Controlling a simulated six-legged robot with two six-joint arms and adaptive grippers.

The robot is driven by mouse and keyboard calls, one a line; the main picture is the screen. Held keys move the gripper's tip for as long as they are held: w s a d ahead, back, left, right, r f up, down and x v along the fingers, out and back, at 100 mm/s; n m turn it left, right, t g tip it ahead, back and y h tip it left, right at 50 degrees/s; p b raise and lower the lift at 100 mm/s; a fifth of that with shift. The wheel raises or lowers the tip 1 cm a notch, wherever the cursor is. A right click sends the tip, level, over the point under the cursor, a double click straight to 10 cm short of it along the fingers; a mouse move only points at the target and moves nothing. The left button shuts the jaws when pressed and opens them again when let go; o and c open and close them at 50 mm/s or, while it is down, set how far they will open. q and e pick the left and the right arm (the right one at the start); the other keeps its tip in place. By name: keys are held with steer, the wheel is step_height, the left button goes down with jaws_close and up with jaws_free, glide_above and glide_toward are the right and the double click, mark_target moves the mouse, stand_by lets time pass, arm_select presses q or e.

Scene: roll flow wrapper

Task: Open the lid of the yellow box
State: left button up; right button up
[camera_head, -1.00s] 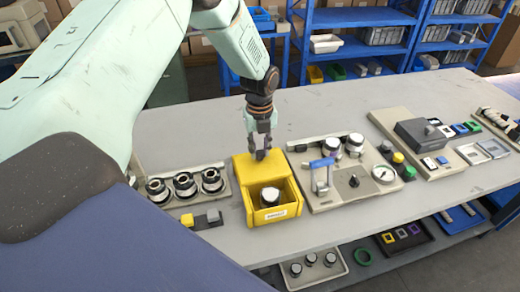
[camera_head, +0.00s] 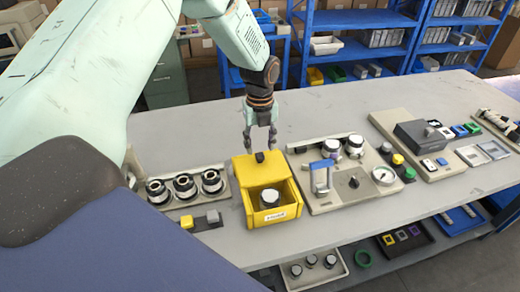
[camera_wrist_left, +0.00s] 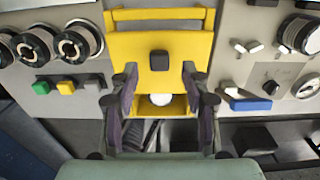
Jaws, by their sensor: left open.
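The yellow box (camera_head: 273,217) stands on the grey table in the head view, with a small label on its front. Its yellow lid (camera_head: 243,173) is at the back, leaving the front part of the box open. A black knob (camera_head: 260,157) is on the lid; it also shows in the left wrist view (camera_wrist_left: 159,60). A round white-topped part (camera_head: 270,197) sits inside the open front. My left gripper (camera_head: 261,147) is open and empty, just above the knob, its fingers apart. In the left wrist view the fingers (camera_wrist_left: 160,82) spread to either side. My right gripper is not seen.
Left of the box is a tray with several round metal parts (camera_head: 185,187) and small buttons (camera_head: 213,216). Close on the right is a panel with a blue handle (camera_head: 321,176) and a gauge (camera_head: 383,175). The table behind the box is clear.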

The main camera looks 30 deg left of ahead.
mark_target(260, 155)
arm_select(q)
step_height(260, 155, up, 9)
stand_by(0.3)
steer(key=shift+s, duration=0.15)
stand_by(0.5)
